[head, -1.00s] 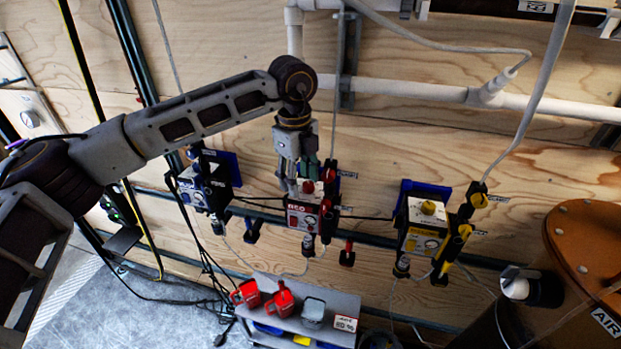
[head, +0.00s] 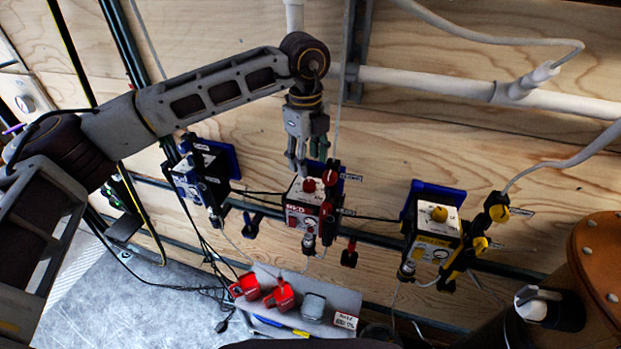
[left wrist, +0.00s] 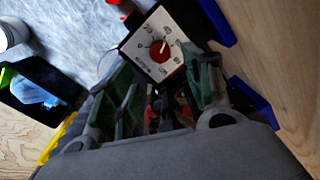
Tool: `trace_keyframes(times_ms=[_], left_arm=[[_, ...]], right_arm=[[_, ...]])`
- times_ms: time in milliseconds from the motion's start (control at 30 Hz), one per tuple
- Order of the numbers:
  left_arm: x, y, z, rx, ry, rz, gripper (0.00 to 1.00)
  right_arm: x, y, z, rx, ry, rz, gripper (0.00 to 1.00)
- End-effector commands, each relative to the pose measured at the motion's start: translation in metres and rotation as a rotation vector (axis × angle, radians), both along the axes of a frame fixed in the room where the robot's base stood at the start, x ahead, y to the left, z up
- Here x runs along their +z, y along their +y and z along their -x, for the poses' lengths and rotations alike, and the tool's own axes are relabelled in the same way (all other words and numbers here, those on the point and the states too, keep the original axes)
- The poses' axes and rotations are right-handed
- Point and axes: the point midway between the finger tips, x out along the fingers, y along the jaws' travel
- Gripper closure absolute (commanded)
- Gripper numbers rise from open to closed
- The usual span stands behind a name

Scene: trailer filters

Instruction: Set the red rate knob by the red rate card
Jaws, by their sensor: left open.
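The red unit (head: 303,215) hangs on the rail in the middle of the head view. Its red rate knob (head: 309,185) sits on its top face. The left wrist view shows the knob (left wrist: 160,51) on a white numbered dial (left wrist: 164,34); its white mark points roughly toward the 40. My left gripper (head: 304,168) is open and empty, pointing down just above the knob, apart from it. Its green fingers (left wrist: 168,100) frame the lower part of the left wrist view. A white card (head: 345,321) stands at the tray's right end; its print is too small to read surely.
A blue unit (head: 195,185) hangs to the left and a yellow unit (head: 431,235) to the right, with cables between. Below, a grey tray (head: 330,299) holds red items (head: 280,294) and a grey one. An orange-brown tank (head: 602,265) stands at lower right.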

Motion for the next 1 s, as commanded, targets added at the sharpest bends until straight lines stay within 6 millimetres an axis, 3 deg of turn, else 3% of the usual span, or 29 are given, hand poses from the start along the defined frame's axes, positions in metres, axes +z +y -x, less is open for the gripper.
trace_keyframes(times_ms=[367, 1000], left_arm=[[-0.007, 0.000, 0.000, 0.000, 0.001, -0.001, 0.49], [-0.069, -0.002, -0.002, 0.001, 0.001, 0.000, 0.49]], right_arm=[[0.002, -0.002, 0.006, 0.001, 0.008, 0.003, 0.55], [0.021, -0.003, 0.003, 0.002, 0.003, 0.003, 0.55]])
